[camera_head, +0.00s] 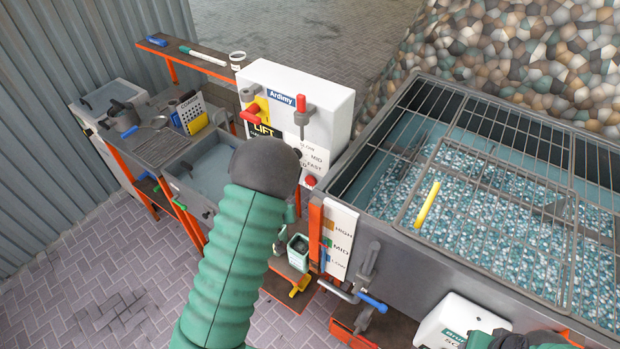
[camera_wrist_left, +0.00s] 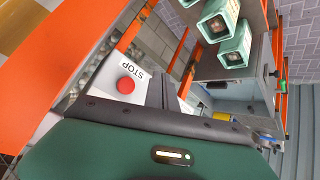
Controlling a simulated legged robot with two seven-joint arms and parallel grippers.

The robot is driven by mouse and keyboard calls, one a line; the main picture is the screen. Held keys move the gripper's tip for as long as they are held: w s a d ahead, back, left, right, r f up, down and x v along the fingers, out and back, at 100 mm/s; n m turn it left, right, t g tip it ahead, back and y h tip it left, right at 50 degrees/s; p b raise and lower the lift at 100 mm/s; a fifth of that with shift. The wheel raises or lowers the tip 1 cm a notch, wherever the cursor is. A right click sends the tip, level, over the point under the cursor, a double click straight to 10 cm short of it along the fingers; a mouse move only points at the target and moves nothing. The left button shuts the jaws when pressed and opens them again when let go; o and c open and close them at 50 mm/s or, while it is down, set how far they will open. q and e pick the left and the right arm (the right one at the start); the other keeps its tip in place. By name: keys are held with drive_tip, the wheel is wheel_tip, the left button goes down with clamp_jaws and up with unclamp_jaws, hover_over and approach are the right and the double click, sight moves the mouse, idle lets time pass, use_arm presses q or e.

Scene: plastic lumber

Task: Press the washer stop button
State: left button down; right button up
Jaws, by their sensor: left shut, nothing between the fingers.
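The washer stop button is a red round button (camera_head: 311,181) low on the right side of the white control panel (camera_head: 325,100) in the head view. In the left wrist view the red button (camera_wrist_left: 125,85) sits on a white plate beside the word STOP. My left gripper's dark rounded end (camera_head: 265,165) is in front of the panel, left of the button in the picture, and covers part of the panel. No contact with the button shows. A dark green part of my right arm (camera_head: 520,340) shows at the bottom right.
A red-handled lever (camera_head: 301,104) and a yellow-red lift control (camera_head: 256,112) stick out of the panel. A wire-topped tank (camera_head: 400,235) of chips is to the right. A sink (camera_head: 205,170) and bench are left. Small green containers (camera_wrist_left: 232,45) are nearby.

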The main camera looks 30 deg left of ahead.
sight(308, 182)
use_arm(q)
drive_tip(key=shift+w, duration=0.1)
drive_tip(key=w, duration=0.8)
drive_tip(key=shift+w+d, duration=0.3)
drive_tip(key=shift+w, duration=0.1)
idle(1.6)
drive_tip(key=shift+w+r, duration=0.1)
drive_tip(key=shift+w, duration=0.15)
drive_tip(key=shift+w+d+b, duration=0.1)
drive_tip(key=shift+w+b, duration=0.2)
drive_tip(key=shift+w, duration=0.2)
idle(0.6)
drive_tip(key=shift+w+r, duration=0.2)
drive_tip(key=shift+r, duration=0.1)
idle(0.5)
